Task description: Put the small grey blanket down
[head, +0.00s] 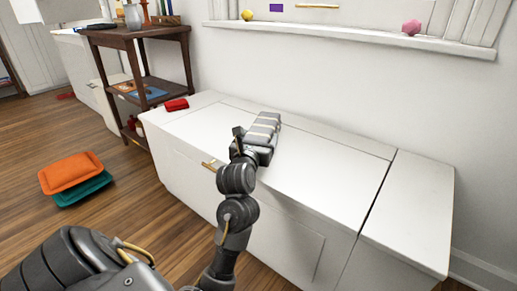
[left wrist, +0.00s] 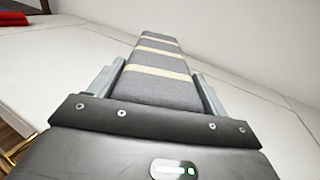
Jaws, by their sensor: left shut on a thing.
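The small grey blanket (head: 264,128) is a folded grey bundle with pale cream stripes. In the head view it is at the far end of my left arm, over the top of the white chest (head: 310,161). My left gripper (head: 252,146) is shut on its near end. In the left wrist view the blanket (left wrist: 157,76) extends away between the two fingers of my left gripper (left wrist: 158,86). I cannot tell whether its underside touches the chest top. My right gripper is in neither view.
A red folded item (head: 176,105) lies on the chest's left end. A dark wooden shelf stand (head: 150,35) is at the left. Orange (head: 70,172) and teal (head: 85,190) cushions are stacked on the floor. A wall ledge (head: 350,37) runs behind. The chest's middle and right are clear.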

